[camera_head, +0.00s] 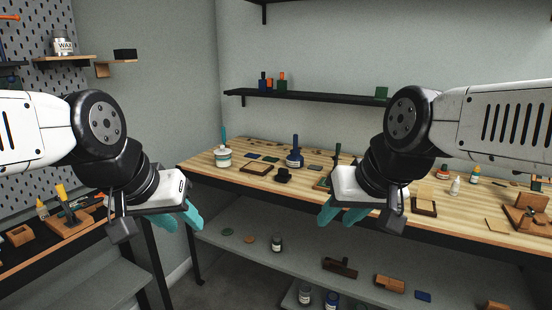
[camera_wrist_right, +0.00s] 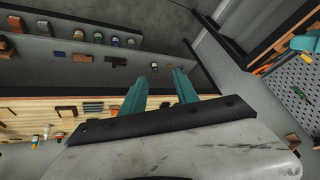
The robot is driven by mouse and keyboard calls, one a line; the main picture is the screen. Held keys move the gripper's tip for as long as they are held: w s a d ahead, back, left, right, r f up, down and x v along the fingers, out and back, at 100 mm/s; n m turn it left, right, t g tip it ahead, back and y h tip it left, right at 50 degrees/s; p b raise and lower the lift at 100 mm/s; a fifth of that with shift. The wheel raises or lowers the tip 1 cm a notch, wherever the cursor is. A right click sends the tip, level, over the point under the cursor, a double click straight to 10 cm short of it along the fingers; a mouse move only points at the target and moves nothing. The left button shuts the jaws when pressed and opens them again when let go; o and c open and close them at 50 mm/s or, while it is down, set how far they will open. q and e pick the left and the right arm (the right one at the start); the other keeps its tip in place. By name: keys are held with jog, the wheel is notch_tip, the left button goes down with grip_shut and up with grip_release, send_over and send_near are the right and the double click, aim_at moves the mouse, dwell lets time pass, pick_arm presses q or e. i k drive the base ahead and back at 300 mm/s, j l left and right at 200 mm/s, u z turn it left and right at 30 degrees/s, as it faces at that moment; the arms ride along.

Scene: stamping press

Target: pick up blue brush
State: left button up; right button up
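No brush can be told for certain. A blue pot-like object with a thin upright top (camera_head: 295,158) stands on the wooden workbench (camera_head: 335,160), near its middle; whether it holds or is the blue brush I cannot tell. A white jar (camera_head: 223,160) with a teal upright handle stands at the bench's left end. My left gripper (camera_head: 188,226) is open and empty, in front of the bench's left end. My right gripper (camera_head: 338,222) is open and empty, in front of the bench; its spread teal fingers also show in the right wrist view (camera_wrist_right: 160,76).
A lower shelf (camera_head: 225,240) holds jars and wooden blocks. A dark wall shelf (camera_head: 310,97) carries small coloured bottles. A side bench with a yellow-handled tool (camera_head: 62,193) stands at left. Wooden trays and small bottles crowd the bench's right part.

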aim_at(295, 151)
jog(key=i+z, duration=0.1)
jog(key=i, duration=0.6)
jog(key=i+j, duration=0.2)
jog(key=i, duration=0.45)
jog(key=i+j+z, duration=0.15)
jog(key=i, duration=0.55)
